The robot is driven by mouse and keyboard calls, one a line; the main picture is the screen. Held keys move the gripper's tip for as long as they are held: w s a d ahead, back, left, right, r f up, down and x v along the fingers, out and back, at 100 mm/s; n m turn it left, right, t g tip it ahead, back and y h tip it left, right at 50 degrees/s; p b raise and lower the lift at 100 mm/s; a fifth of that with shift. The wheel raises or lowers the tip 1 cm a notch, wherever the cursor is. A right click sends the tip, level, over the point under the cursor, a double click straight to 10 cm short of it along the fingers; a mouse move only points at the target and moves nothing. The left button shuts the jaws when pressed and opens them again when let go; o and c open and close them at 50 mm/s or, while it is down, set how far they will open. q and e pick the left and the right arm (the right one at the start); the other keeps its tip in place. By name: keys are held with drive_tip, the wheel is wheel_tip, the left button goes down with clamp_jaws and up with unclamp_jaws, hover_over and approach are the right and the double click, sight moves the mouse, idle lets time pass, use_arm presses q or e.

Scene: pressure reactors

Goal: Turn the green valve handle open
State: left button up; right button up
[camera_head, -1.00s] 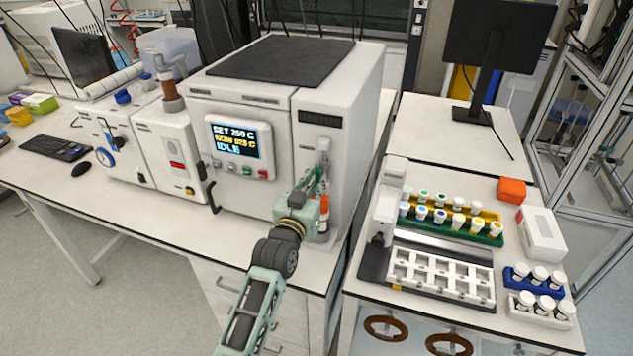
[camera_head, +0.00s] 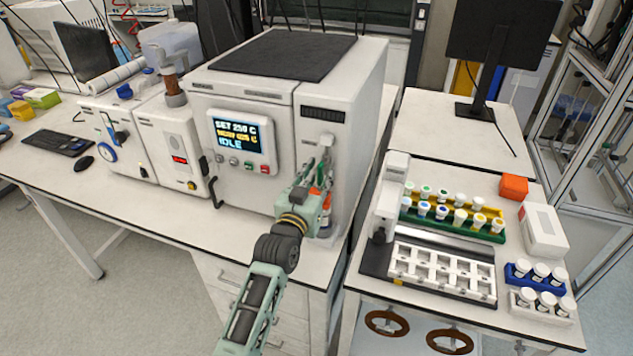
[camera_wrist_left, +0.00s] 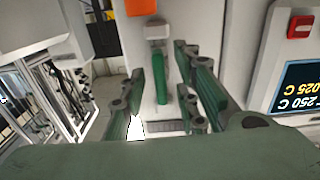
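The green valve handle (camera_wrist_left: 159,72) shows in the left wrist view as a narrow upright bar below a pale valve body (camera_wrist_left: 157,32). The valve body also shows in the head view (camera_head: 326,142), on the right front panel of the big white reactor (camera_head: 248,98). My left gripper (camera_head: 320,172) is at that panel. In the wrist view my left gripper (camera_wrist_left: 160,62) is open, with one finger on each side of the handle and gaps visible. I cannot tell how deep the handle sits between the fingertips. In the head view the fingers largely hide the handle. My right gripper is not in view.
On the right bench are a green rack of vials (camera_head: 470,234), a white tray (camera_head: 441,276) and an orange box (camera_head: 513,187).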

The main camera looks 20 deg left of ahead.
use_arm(q)
drive_tip(key=s, duration=1.2)
drive_tip(key=shift+a, duration=0.2)
drive_tip(key=s+d+f+g+b, duration=0.1)
drive_tip(key=s+f+g+b, duration=0.2)
drive_tip(key=f, duration=1.1)
drive_tip(key=s+d+f+m+g+b, duration=0.15)
drive_tip(key=s+f, duration=0.25)
drive_tip(key=f, duration=1.1)
drive_tip(key=s+f+g+b, duration=0.2)
drive_tip(key=s+f+g, duration=0.2)
drive_tip(key=f, duration=1)
drive_tip(key=s+a+f+g+b, duration=0.2)
drive_tip(key=s+f+g+b, duration=0.15)
drive_tip(key=s+f, duration=1.45)
drive_tip(key=s+a+f+g+b, duration=0.1)
drive_tip(key=s+a+f+g, duration=0.1)
drive_tip(key=s+f, duration=0.3)
drive_tip(key=s+a+f+g+b, duration=0.1)
drive_tip(key=s+f+g, duration=0.2)
drive_tip(key=s, duration=1.1)
wheel_tip(320, 180, down, 3)
drive_tip(key=shift+s+a+r+m+y+b, duration=0.1)
drive_tip(key=shift+s+a+m+y+b, duration=0.15)
drive_tip(key=shift+a+m+y+b, duration=0.1)
